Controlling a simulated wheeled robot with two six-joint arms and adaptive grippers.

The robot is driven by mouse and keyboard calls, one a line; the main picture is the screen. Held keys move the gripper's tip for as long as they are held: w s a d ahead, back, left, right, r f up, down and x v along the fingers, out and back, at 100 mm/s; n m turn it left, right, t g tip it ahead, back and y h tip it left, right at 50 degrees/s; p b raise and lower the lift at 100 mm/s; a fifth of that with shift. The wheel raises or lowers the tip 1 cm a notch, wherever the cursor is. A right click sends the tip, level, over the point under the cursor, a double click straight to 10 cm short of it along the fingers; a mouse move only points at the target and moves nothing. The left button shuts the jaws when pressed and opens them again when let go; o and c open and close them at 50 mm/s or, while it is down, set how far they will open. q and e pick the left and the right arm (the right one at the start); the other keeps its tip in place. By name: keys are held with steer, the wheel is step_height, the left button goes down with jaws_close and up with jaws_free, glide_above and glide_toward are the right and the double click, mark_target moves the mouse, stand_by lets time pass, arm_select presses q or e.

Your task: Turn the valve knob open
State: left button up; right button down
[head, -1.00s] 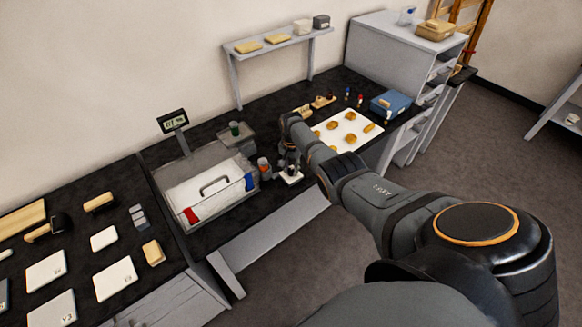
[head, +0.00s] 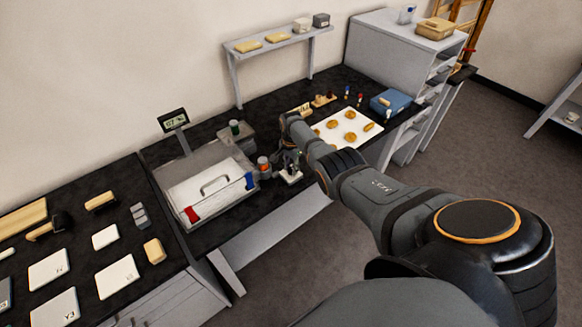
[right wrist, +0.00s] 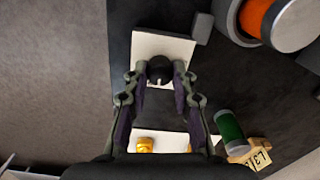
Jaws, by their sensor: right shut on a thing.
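The valve knob (right wrist: 159,68) is small, round and black, with a pale mark on its near side. It stands on a white square plate (right wrist: 148,45), which also shows on the dark bench in the head view (head: 291,178). My right gripper (right wrist: 159,76) has its two fingers closed on the knob from both sides. In the head view the right gripper (head: 290,163) is small and partly hidden by its own arm, and the knob cannot be made out clearly. My left gripper is in no frame.
An orange-topped canister (head: 263,164) is close beside the gripper. A digital display (head: 173,119) stands behind. A white tray (head: 335,140) with golden pieces lies to the right.

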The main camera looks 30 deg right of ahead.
steer(key=shift+r, duration=0.1)
steer(key=c, duration=1.1)
jaws_free()
step_height(320, 180, up, 12)
steer(key=shift+f, duration=0.1)
